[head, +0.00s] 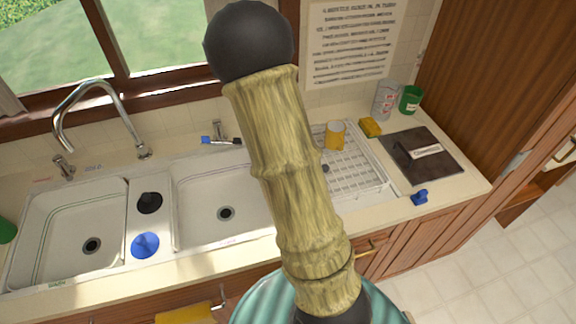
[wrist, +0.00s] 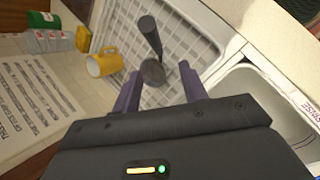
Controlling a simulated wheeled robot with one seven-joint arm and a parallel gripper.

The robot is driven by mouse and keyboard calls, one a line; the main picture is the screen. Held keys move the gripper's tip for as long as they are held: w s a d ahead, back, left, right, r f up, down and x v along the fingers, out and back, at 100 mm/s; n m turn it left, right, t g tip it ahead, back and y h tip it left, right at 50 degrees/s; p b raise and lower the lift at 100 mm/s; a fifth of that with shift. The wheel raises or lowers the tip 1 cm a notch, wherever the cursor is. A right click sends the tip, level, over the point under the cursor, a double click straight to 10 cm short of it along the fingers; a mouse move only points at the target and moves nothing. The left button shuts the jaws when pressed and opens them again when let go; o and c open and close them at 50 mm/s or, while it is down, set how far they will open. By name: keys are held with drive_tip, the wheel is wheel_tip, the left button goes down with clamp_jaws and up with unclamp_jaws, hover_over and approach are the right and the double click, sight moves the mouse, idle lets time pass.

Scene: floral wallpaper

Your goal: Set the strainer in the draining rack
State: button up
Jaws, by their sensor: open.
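A dark grey piece with a round head and a thick handle, which I take for the strainer (wrist: 152,71), shows in the wrist view over the white draining rack (wrist: 208,42). Its head is between or just beyond my fingertips, and its handle points away. I cannot tell whether it touches the rack. My gripper (wrist: 160,74) is open, with a finger on each side of that head. In the head view the rack (head: 355,172) stands right of the sinks. My arm hides its left part and my gripper; a small dark bit shows beside the arm there.
A dark board (head: 440,158) lies to the right. Black (head: 149,203) and blue (head: 145,245) discs lie between the sinks.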

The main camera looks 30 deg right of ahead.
drive_tip(key=s+a+r+m+t+y, duration=0.1)
drive_tip(key=s+a+r+m+y, duration=0.2)
drive_tip(key=a, duration=0.6)
drive_tip(key=s+a+r+m+t+y, duration=0.2)
drive_tip(key=s+a, duration=0.4)
drive_tip(key=a, duration=0.3)
drive_tip(key=shift+r+m+y, duration=0.7)
drive_tip(key=shift+r+m, duration=0.1)
